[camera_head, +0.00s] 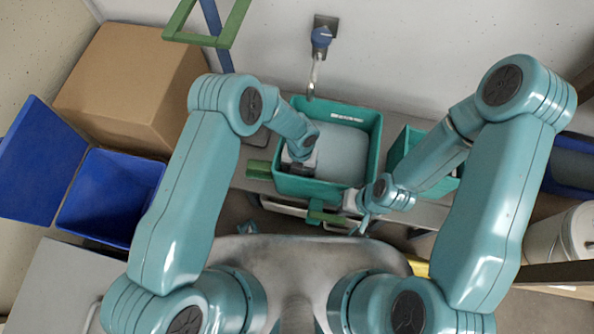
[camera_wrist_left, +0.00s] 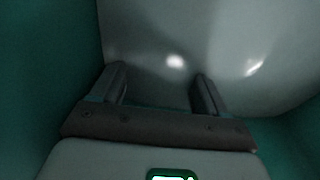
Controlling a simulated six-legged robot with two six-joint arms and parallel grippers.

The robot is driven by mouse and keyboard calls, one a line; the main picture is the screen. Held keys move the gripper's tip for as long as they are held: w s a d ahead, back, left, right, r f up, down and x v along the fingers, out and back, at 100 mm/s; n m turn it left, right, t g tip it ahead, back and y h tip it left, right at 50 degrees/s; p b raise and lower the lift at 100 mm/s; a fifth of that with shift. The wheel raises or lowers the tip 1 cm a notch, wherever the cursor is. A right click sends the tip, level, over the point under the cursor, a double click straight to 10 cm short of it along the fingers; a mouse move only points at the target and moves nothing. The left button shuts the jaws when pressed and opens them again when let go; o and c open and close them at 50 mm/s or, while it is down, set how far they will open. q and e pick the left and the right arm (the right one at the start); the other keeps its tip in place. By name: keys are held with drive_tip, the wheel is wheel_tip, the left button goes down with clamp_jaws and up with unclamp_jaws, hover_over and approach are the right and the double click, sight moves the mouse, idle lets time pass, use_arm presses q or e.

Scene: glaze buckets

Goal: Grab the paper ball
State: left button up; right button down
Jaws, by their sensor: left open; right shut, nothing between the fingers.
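I cannot make out a paper ball in either view. My left gripper (camera_head: 298,165) reaches down into a teal tub (camera_head: 375,145) at the left side of its opening. In the left wrist view the gripper (camera_wrist_left: 158,78) is open, with nothing seen between its fingers. A pale, glossy surface (camera_wrist_left: 240,45) with bright glints lies beyond the fingertips; the same pale surface (camera_head: 342,155) fills much of the tub in the head view. My right gripper (camera_head: 364,221) is shut and empty, outside the tub near its front right corner.
A second teal tub (camera_head: 402,146) stands to the right, partly behind my right arm. A tap (camera_head: 320,42) is on the wall behind. A cardboard box (camera_head: 135,85) and an open blue bin (camera_head: 110,195) are at left. A white bucket (camera_head: 578,235) is at far right.

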use_arm(q)
drive_tip(key=f, duration=0.3)
drive_tip(key=f+b, duration=0.1)
drive_tip(key=shift+s+a+f, duration=0.25)
drive_tip(key=shift+s+f, duration=0.1)
drive_tip(key=c, duration=0.8)
drive_tip(key=shift+o, duration=0.2)
